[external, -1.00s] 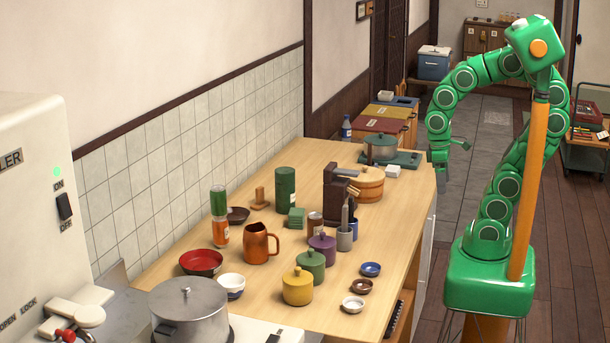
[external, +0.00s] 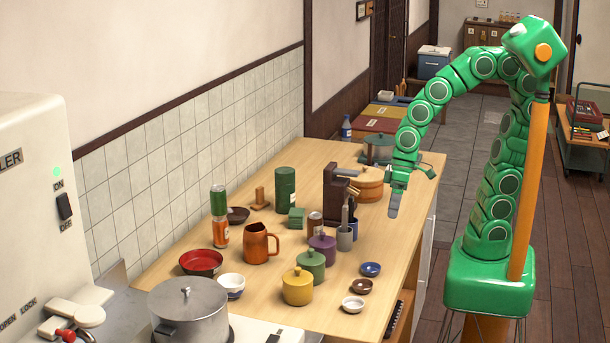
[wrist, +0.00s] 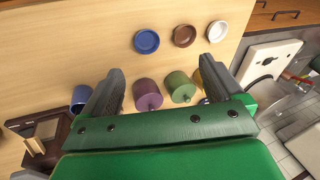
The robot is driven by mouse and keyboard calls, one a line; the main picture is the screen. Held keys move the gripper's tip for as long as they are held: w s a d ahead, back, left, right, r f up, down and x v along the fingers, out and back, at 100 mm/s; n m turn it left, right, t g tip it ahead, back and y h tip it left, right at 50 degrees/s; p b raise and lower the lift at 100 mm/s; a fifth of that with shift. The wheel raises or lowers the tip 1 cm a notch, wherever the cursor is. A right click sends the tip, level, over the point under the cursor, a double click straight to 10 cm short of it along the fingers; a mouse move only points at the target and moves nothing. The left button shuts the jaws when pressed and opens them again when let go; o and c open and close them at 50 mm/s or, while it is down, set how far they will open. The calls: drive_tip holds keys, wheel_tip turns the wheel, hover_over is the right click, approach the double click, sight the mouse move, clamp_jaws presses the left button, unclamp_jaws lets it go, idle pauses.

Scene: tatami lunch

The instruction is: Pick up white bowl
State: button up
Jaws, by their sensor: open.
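A white bowl (external: 231,285) with a bluish lower part stands on the near left of the wooden table, between the red bowl and the steel pot. A smaller white dish (external: 353,304) lies near the table's front right edge; it also shows at the top in the wrist view (wrist: 216,31). My gripper (external: 409,190) is open and empty above the right edge of the table, well away from both. In the wrist view my gripper (wrist: 162,72) shows both fingers spread apart, with lidded pots between them.
A blue dish (external: 370,269) and a brown dish (external: 361,286) lie beside the white dish. Yellow (external: 297,287), green (external: 310,266) and purple (external: 322,249) lidded pots stand left of them. An orange pitcher (external: 257,245), red bowl (external: 201,262) and steel pot (external: 189,314) stand further left.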

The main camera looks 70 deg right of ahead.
drive_tip(key=w+a+f+t+y, duration=0.1)
drive_tip(key=w+a, duration=0.1)
drive_tip(key=a, duration=0.5)
drive_tip(key=w+a+f+t+y, duration=0.1)
drive_tip(key=w+a+f, duration=0.1)
drive_tip(key=a, duration=0.6)
drive_tip(key=m+t, duration=0.1)
drive_tip(key=t, duration=0.1)
hover_over(345, 305)
drive_tip(key=s, duration=0.3)
wheel_tip(345, 305, down, 4)
drive_tip(key=a+f+t, duration=0.1)
drive_tip(key=s+a+f+t+h, duration=0.1)
drive_tip(key=f, duration=0.1)
drive_tip(key=s+f+m+t+h, duration=0.1)
drive_tip(key=f, duration=0.1)
drive_tip(key=shift+s+a+f, duration=0.1)
drive_tip(key=shift+a+f, duration=0.1)
drive_tip(key=shift+a, duration=0.2)
drive_tip(key=s+f+t+h, duration=0.1)
drive_tip(key=s+d+f+t+h, duration=0.1)
drive_tip(key=s, duration=0.1)
drive_tip(key=s+d+t+h, duration=0.1)
drive_tip(key=shift+s+d+f, duration=0.1)
drive_tip(key=shift+s+f, duration=0.15)
drive_tip(key=shift+f, duration=0.15)
drive_tip(key=shift+s+d+r+t+h, duration=0.1)
drive_tip(key=shift+s+d+t+h, duration=0.2)
drive_tip(key=shift+s+t, duration=0.15)
drive_tip(key=shift+x, duration=3.95)
